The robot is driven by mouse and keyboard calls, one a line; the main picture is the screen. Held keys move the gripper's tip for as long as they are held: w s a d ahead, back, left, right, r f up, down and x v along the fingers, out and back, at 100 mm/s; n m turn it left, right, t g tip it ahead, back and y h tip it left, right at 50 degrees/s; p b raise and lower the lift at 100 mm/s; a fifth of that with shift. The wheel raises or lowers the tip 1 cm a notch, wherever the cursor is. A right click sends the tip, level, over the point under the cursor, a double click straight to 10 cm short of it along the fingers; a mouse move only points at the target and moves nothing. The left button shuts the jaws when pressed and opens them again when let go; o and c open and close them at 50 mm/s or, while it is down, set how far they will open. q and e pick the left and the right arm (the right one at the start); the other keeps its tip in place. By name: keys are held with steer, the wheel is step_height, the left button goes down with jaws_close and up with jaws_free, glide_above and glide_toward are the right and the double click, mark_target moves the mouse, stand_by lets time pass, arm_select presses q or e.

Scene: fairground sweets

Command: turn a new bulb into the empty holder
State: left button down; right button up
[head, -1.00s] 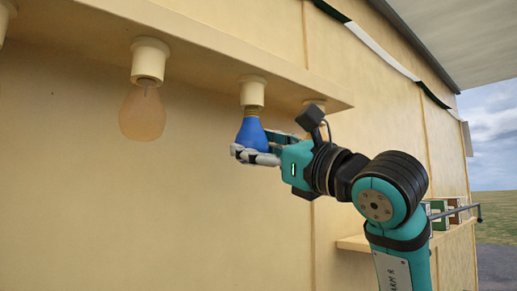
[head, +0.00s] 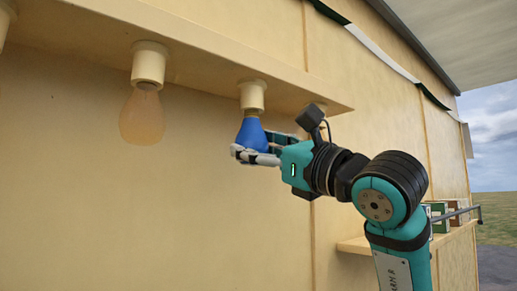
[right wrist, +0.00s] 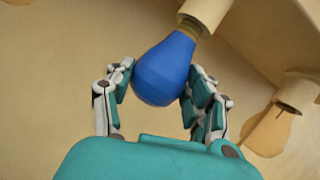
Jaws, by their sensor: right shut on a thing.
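The blue bulb (head: 251,131) is upright under a cream holder (head: 252,95) on the underside of the ledge. Its neck reaches the holder's mouth. In the right wrist view the blue bulb (right wrist: 164,72) shows a short brass part of its base, with the rest hidden inside the holder (right wrist: 206,12). My right gripper (head: 254,152) is shut on the bulb's glass, one finger on each side; both fingers show in the right wrist view (right wrist: 158,90). My left gripper is not in view.
An amber bulb (head: 141,117) hangs in a holder (head: 149,62) to the left. The ledge (head: 200,45) runs just above. A shelf with small boxes (head: 440,218) is at right.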

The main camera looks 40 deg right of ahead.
steer(key=shift+r+p, duration=0.45)
steer(key=shift+r, duration=0.1)
stand_by(1.1)
steer(key=shift+d+f+n+y+b, duration=0.15)
steer(key=shift+n+y+b, duration=0.3)
steer(key=shift+y, duration=0.65)
steer(key=n+g+y, duration=0.1)
steer(key=y, duration=0.1)
steer(key=n+g+y, duration=0.1)
steer(key=n+y, duration=0.1)
steer(key=shift+w+d+g+y, duration=0.2)
steer(key=shift+g+y, duration=0.1)
steer(key=shift+y, duration=0.1)
steer(key=shift+s+r+y, duration=0.15)
steer(key=shift+r+y, duration=0.05)
steer(key=shift+y, duration=0.2)
steer(key=shift+a+f, duration=0.1)
steer(key=shift+f, duration=0.35)
steer(key=shift+r, duration=0.35)
steer(key=shift+r, duration=0.15)
